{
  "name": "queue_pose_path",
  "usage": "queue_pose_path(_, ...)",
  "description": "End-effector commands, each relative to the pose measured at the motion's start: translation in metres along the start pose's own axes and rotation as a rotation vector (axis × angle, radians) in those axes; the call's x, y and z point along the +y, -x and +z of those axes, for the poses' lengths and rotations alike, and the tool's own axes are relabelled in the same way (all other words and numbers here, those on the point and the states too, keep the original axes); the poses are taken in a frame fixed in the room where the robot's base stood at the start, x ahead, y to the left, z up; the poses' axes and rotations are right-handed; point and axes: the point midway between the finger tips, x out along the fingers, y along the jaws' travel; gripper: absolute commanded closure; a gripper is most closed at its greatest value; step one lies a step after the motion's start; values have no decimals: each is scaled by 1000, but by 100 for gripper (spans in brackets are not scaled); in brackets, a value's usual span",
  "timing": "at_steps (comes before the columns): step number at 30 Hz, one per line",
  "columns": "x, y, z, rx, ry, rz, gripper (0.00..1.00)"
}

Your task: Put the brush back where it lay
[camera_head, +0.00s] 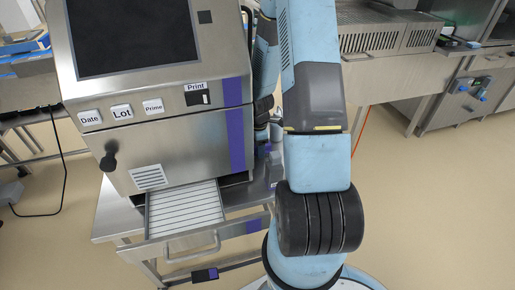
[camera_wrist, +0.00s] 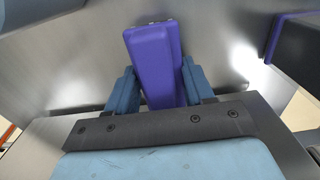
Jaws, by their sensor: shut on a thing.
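My gripper (camera_wrist: 158,88) shows in the wrist view, with its two blue fingers shut on a purple block-shaped piece, which I take to be the brush (camera_wrist: 152,55). The brush stands up between the fingers and reaches beyond their tips. Its bristles cannot be made out. A bare metal surface (camera_wrist: 70,60) lies behind it; whether the brush touches it I cannot tell. In the head view my own arm and the machine hide the gripper and brush.
The steel machine (camera_head: 165,140) has an open slatted drawer (camera_head: 185,207) at its front, on a steel table (camera_head: 107,220). A dark, purple-edged part (camera_wrist: 300,50) is at the right in the wrist view. A black cable (camera_head: 65,165) hangs at left. Floor right of my arm is clear.

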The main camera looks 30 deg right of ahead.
Motion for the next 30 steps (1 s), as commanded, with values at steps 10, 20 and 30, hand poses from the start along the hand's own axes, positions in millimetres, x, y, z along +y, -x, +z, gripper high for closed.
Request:
queue_pose_path(10,0,-3,0,0,1,0,86)
queue_pose_path(20,0,-3,-1,0,2,1,22)
queue_pose_path(30,1,6,0,0,0,4,22)
